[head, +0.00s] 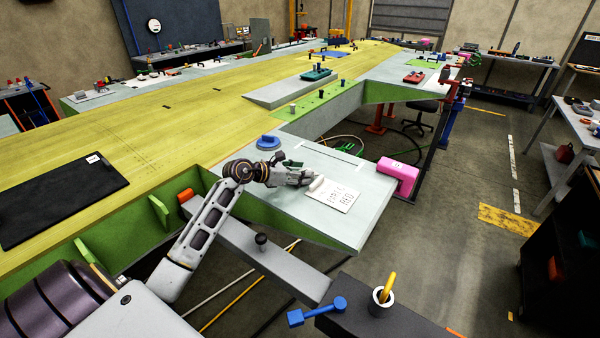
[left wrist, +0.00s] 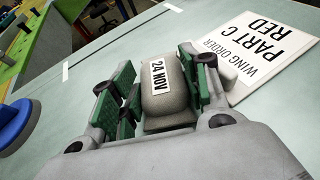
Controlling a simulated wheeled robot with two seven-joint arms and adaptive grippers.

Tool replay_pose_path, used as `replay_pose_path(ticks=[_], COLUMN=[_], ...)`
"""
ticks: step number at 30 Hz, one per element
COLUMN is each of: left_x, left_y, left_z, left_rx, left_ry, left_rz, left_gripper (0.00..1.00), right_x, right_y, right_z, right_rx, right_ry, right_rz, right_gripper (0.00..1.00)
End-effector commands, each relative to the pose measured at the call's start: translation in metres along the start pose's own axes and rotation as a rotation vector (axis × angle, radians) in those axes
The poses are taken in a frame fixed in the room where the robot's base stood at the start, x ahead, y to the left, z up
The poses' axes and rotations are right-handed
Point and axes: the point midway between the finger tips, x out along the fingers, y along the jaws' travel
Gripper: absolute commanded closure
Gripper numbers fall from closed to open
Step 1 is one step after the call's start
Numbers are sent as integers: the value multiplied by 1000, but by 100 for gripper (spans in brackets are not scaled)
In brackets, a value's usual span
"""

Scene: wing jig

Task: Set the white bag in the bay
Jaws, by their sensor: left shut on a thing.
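The white bag (left wrist: 155,100) is a pale, rounded pouch with a "24 NOV" label. My left gripper (left wrist: 165,88) is shut on it, with green-padded fingers on both sides. In the head view, my left gripper (head: 305,178) is low over the pale green-grey panel (head: 368,222), and a bit of the bag (head: 318,183) shows at its fingertips. I cannot tell whether the bag touches the panel. Green-walled openings (head: 160,212) run along the near wing edge; I cannot tell which one is the bay. My right gripper is not in view.
A blue round piece (head: 268,142) sits behind the gripper. A grey beam (head: 285,262) crosses in front.

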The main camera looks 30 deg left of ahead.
Motion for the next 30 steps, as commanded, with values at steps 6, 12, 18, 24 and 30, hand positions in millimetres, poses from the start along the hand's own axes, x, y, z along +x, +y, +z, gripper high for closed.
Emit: replay_pose_path(ticks=[6, 12, 18, 24, 30], left_x=[0, 1, 1, 1, 1], left_y=[0, 0, 0, 0, 0], left_z=[0, -3, -3, -3, -2], left_rx=[1, 1, 0, 0, 0], left_ry=[-1, -1, -1, -1, -1], left_rz=[1, 1, 1, 1, 1], left_gripper=[79, 79, 35, 33, 33], right_x=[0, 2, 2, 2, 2], right_y=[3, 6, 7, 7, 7], right_z=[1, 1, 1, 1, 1], right_rx=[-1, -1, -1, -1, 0], right_ry=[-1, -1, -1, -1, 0], right_rz=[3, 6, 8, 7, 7], right_gripper=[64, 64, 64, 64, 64])
